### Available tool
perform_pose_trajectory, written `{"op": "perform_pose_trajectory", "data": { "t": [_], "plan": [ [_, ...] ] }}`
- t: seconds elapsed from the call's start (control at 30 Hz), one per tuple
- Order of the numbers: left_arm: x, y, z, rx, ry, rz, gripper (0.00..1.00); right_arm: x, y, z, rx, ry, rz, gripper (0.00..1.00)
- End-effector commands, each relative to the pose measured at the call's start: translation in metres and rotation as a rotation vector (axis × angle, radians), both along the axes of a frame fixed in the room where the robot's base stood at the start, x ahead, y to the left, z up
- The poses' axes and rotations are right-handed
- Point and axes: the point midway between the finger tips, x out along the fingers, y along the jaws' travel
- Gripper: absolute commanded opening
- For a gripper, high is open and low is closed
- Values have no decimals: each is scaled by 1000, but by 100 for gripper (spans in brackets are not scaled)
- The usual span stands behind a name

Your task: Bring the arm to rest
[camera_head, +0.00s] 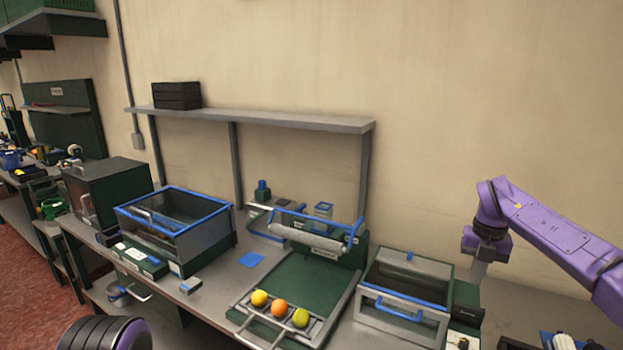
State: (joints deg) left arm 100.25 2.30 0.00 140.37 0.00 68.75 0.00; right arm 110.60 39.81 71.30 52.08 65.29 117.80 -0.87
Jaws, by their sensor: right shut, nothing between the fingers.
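My right arm (560,235) comes in from the right, purple, raised in front of the wall. Its gripper (479,270) points down at the right of the bench, shut and empty, apart from the fruits. A yellow-orange fruit (260,298), an orange one (279,308) and a yellow-green one (301,318) lie in a row at the front of a green sorting tray (298,278). A dark, ringed part with purple shows at the bottom left and is mine; my left gripper is out of the picture.
A clear-fronted, blue-handled box (402,312) stands right of the tray, close to the right gripper. A blue-rimmed bin (210,232) stands to the left. A grey shelf (270,119) with black boxes (177,96) runs above. Small items lie at the lower right.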

Motion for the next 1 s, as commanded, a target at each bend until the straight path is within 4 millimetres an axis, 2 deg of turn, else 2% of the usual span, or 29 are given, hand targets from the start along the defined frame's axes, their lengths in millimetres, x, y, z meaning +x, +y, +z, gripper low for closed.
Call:
{"op": "perform_pose_trajectory", "data": {
  "t": [0.37,0.53,0.67,0.77,0.87,0.9,1.0],
  "plan": [
    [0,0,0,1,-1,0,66,-3,35,-72,-361,70,325,0],
    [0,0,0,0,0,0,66,-15,58,-125,-607,119,626,0],
    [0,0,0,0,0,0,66,-35,81,-178,-800,164,959,0],
    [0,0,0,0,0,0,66,-67,101,-228,-929,205,1301,0],
    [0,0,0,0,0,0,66,-124,118,-284,-996,258,1733,0],
    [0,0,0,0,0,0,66,-152,121,-304,-995,280,1906,0],
    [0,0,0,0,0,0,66,-220,120,-337,-932,325,2263,0]
  ]
}}
